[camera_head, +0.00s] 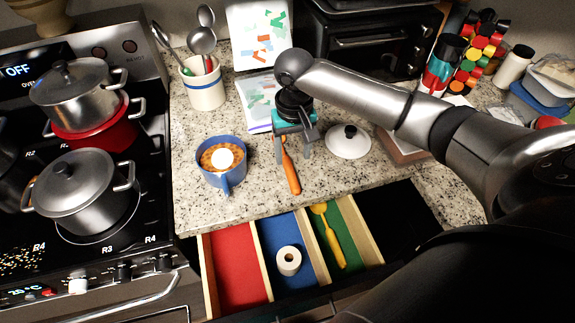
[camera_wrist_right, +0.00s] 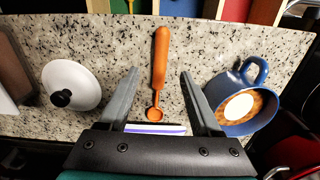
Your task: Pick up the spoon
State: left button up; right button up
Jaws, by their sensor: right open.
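An orange spoon (camera_head: 291,174) lies on the speckled counter, its handle pointing toward the open drawer. In the right wrist view the spoon (camera_wrist_right: 160,62) lies between the two fingers, its small bowl nearer the palm. My right gripper (camera_head: 294,152) is open over the spoon, with a finger on each side; in the wrist view the gripper (camera_wrist_right: 160,76) shows gaps on both sides of it. I cannot tell how high the fingertips are above the counter. The spoon's bowl end is partly hidden by the gripper in the head view. My left gripper is not in view.
A blue mug (camera_head: 222,182) stands left of the spoon, a white lid (camera_head: 348,147) right. The open drawer (camera_head: 262,247) holds a white roll (camera_head: 289,260) and a yellow utensil (camera_head: 331,240). A utensil crock (camera_head: 206,92) stands behind; pots (camera_head: 88,200) sit on the stove.

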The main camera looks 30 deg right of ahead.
aim_at(292, 174)
jog(key=f, duration=0.5)
jog(key=f+b, duration=0.1)
jog(key=f, duration=0.2)
jog(key=shift+w, duration=0.25)
grip_shut()
dwell(0.4)
